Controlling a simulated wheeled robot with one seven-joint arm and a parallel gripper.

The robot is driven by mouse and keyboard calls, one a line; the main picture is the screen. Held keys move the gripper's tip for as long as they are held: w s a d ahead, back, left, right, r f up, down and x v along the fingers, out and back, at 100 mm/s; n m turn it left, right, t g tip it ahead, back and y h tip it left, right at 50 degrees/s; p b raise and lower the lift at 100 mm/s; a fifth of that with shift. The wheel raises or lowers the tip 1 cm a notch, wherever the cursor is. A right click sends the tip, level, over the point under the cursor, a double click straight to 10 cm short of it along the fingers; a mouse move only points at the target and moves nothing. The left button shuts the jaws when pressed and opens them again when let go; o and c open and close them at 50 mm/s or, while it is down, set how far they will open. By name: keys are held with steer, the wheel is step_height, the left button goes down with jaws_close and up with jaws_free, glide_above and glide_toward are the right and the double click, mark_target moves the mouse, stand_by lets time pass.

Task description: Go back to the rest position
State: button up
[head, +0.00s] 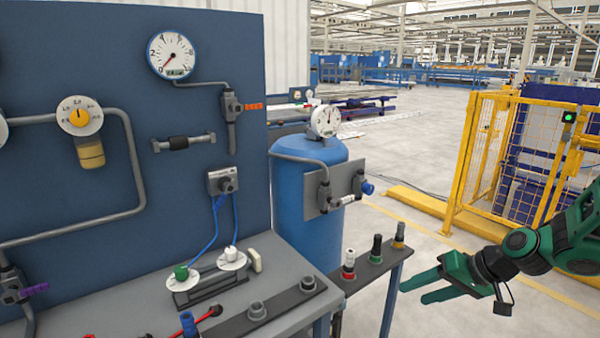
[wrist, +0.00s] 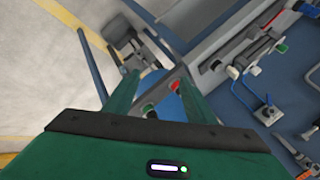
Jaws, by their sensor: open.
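My green gripper (head: 430,285) is at the right of the head view, beyond the right end of the side shelf and above the floor. Its two fingers are apart with nothing between them. The wrist view also shows my gripper (wrist: 160,90) with open fingers, and the bench and shelf lie beyond them. The small shelf (head: 375,268) carries a red-and-white piece (head: 349,264), a black-and-green piece (head: 376,249) and a black-and-yellow piece (head: 399,236), all upright. My gripper is apart from all of them.
The grey workbench (head: 275,250) and blue panel (head: 120,190) with gauges and pipes fill the left. A blue tank (head: 310,235) stands behind the shelf. A yellow fence (head: 480,160) is at the right. Open floor (head: 420,170) lies between tank and fence.

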steer(key=s+d+r+m+g+h, duration=0.1)
steer(key=s+d, duration=0.3)
steer(key=s, duration=0.5)
steer(key=s+d+r+m+g+h, duration=0.2)
steer(key=s+d+r+h, duration=0.1)
steer(key=s, duration=0.6)
steer(key=s+d+r+m+g+h, duration=0.1)
steer(key=s+d+r, duration=0.3)
steer(key=s, duration=0.5)
steer(key=shift+d+m+g+h, duration=0.4)
steer(key=shift+g+h, duration=0.2)
steer(key=shift+g, duration=0.1)
steer(key=shift+w+f, duration=0.25)
steer(key=shift+w, duration=0.4)
steer(key=c, duration=0.5)
steer(key=shift+s, duration=0.1)
